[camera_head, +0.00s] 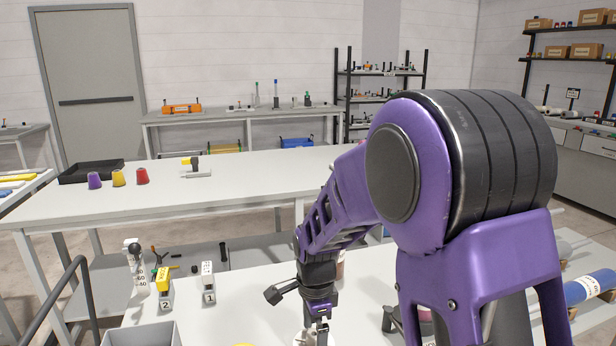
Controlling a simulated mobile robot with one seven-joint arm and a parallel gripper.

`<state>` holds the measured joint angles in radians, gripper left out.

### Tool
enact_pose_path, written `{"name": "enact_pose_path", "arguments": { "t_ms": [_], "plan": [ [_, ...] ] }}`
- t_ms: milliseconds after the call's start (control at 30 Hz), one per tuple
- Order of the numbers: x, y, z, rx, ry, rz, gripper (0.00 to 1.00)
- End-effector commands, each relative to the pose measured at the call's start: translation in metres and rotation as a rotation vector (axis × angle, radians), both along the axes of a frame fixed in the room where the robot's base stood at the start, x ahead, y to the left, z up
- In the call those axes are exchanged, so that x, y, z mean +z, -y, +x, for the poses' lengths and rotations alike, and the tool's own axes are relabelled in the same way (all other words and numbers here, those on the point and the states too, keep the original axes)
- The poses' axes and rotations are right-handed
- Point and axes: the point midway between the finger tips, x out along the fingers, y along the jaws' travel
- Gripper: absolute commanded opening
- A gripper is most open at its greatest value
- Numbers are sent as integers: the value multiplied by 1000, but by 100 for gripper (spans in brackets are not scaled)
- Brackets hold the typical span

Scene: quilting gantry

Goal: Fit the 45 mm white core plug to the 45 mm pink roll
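My gripper (318,326) points down over the near white table at the bottom of the view. Its fingertips are small and partly cut off, so I cannot tell whether it is open or shut. A pale round thing (301,339) shows beside the fingers at the bottom edge; I cannot tell whether it is the white core plug or whether the fingers touch it. A small pink patch (425,315) shows by a dark stand, mostly behind my arm; it may be part of the pink roll. No 45 mm marking is readable.
Blocks marked 2 (165,288) and 1 (208,284) stand on the near table (250,297) at left. A grey bin (142,335) is at the bottom left. A blue roll (590,287) lies at right.

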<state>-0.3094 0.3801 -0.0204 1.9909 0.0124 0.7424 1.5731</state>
Motion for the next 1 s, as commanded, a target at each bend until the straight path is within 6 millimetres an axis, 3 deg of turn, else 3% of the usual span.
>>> {"name": "enact_pose_path", "arguments": {
  "t_ms": [33, 533, 1000],
  "plan": [
    [-31, 2, -10, 0, -33, -9, 98],
    [-31, 2, -10, 1, -33, -9, 10],
    [-25, 2, -10, 2, -33, -9, 6]
  ]
}}
